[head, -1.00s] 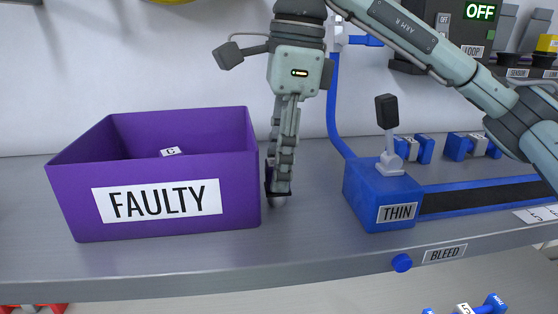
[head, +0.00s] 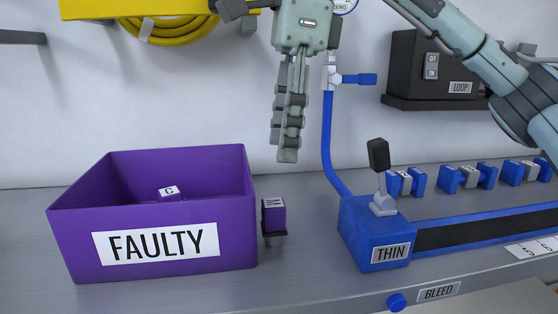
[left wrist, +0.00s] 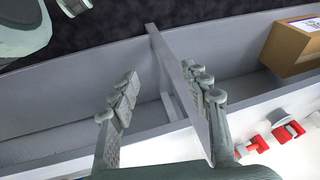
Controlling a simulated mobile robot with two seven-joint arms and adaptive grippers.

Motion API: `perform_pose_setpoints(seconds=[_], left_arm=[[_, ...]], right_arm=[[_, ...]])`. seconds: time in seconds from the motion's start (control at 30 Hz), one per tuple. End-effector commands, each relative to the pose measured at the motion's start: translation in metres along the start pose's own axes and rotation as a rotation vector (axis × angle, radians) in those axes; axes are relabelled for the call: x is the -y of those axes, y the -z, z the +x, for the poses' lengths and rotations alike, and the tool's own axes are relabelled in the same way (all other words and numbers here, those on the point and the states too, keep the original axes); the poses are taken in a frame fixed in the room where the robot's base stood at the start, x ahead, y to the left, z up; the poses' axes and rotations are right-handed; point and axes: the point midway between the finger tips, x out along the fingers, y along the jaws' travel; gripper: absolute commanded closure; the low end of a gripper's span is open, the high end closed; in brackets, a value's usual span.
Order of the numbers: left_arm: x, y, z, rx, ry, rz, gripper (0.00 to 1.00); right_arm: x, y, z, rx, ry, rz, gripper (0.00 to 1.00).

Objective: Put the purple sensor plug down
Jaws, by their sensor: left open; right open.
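The purple sensor plug (head: 273,217) stands on the grey bench, just right of the purple FAULTY bin (head: 240,230). A dark part and a pale tip show beneath its purple body. My right gripper (head: 287,150) is open and empty, above the plug and apart from it. Inside the bin lies another purple piece (head: 169,194) marked C.
Right of the plug stand the blue THIN block (head: 375,235) with its lever and a blue hose (head: 327,140). Several blue-and-white pieces (head: 466,178) line the back. A cardboard box (left wrist: 292,42) and red-and-white pieces (left wrist: 275,137) show in the left wrist view.

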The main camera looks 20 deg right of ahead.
Motion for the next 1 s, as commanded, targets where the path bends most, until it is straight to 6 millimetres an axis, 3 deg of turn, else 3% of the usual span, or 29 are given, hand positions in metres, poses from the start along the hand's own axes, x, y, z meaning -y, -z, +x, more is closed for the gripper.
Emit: perform_pose_setpoints(seconds=[0.1, 0.17, 0.23, 0.7, 1.0], left_arm=[[-0.002, 0.0, 0.009, 0.005, -0.006, 0.0, 0.52], [-0.003, 0.0, 0.012, 0.006, -0.008, 0.001, 0.52], [-0.004, -0.001, 0.018, 0.009, -0.011, 0.001, 0.52], [-0.022, -0.02, 0.091, 0.04, -0.059, -0.003, 0.52], [-0.024, -0.024, 0.101, 0.041, -0.063, -0.004, 0.52]], right_arm=[[0.0, 0.0, -0.015, 0.0, 0.0, 0.001, 0.52], [0.0, 0.0, -0.018, 0.001, -0.001, 0.001, 0.45], [0.001, 0.001, -0.016, 0.012, -0.008, -0.003, 0.45], [0.008, 0.024, 0.05, 0.248, -0.016, -0.004, 0.45], [0.008, 0.026, 0.065, 0.266, -0.005, 0.002, 0.45]])
